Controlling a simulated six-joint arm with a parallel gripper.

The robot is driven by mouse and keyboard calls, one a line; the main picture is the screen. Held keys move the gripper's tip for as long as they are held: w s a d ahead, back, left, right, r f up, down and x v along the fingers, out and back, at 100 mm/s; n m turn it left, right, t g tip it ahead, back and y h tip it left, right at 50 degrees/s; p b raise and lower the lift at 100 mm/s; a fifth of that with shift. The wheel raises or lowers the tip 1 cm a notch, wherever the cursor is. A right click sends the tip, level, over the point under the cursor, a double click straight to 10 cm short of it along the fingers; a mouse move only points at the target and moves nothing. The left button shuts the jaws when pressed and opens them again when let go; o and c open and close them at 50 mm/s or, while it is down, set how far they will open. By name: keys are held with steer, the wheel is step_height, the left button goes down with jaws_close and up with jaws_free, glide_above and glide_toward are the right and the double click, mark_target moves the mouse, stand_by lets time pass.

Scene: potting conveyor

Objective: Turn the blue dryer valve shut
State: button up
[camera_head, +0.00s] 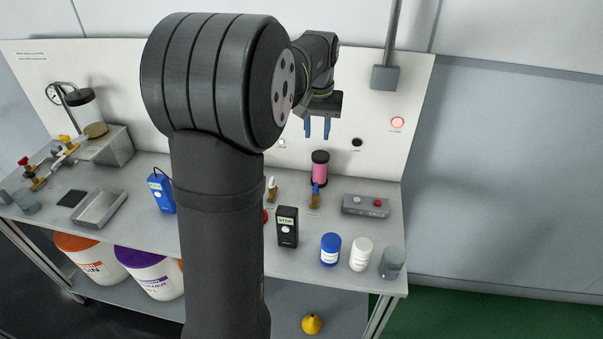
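The blue dryer valve (316,189) has a small blue handle on a brass-coloured body and stands on the bench, just in front of a pink column with dark caps (320,171). The handle looks roughly upright in this view, but its exact angle is too small to tell. My gripper (317,129) points down with two blue fingers apart. It is empty, and in the picture it is above the pink column and the valve, touching neither.
A white-handled valve (272,186) stands left of the blue one. My arm hides the bench's middle.

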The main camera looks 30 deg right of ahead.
glide_toward(315, 187)
steer(key=shift+g+y, duration=0.4)
steer(key=f, duration=0.5)
steer(key=d+f, duration=0.1)
steer(key=f, duration=0.2)
steer(key=shift+w+f, duration=0.35)
jaws_close()
